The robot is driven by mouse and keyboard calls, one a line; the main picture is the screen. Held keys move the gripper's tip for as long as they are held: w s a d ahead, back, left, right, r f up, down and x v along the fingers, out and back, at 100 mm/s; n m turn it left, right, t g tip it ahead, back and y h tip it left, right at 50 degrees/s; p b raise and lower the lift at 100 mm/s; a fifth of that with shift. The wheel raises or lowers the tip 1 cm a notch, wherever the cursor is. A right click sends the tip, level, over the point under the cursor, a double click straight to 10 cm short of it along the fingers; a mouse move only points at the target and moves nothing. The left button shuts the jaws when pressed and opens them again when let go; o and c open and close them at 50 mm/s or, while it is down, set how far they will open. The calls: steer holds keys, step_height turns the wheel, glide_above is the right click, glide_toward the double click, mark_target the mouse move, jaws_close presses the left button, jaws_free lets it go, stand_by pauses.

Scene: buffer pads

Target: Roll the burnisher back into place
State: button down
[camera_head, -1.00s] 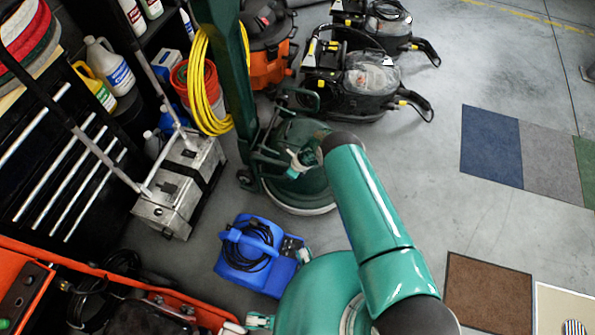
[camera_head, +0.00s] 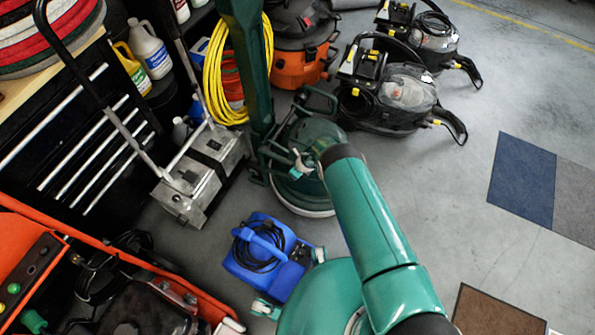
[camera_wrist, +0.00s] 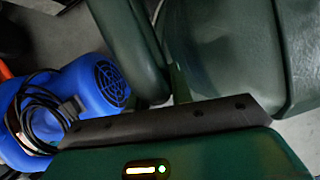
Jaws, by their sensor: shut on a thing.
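The burnisher (camera_head: 300,143) is a dark green floor machine with a round base and a tall upright handle column (camera_head: 247,65). It stands on the concrete floor near the middle of the head view. My teal arm reaches up to it from the bottom right. My gripper (camera_head: 303,165) is at the burnisher's base, shut on a part of its frame; the exact grip is partly hidden. In the wrist view, the burnisher's dark green body (camera_wrist: 222,45) fills the upper right, close behind a dark bar. The fingertips are not clear in that view.
A blue blower (camera_head: 268,258) sits left of my body, close to the burnisher. A metal-boxed machine (camera_head: 205,178) stands farther left. An orange vacuum (camera_head: 303,60) and black extractors (camera_head: 390,100) stand behind. Floor to the right is open, with mats (camera_head: 523,180).

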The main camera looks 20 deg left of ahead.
steer(key=shift+w+a+r, duration=0.15)
steer(key=shift+a+r, duration=0.1)
steer(key=shift+a, duration=0.3)
steer(key=c, duration=1.5)
jaws_free()
steer(key=shift+o, duration=1.2)
steer(key=shift+d+f, duration=0.1)
steer(key=v, duration=1.4)
steer(key=shift+f, duration=0.1)
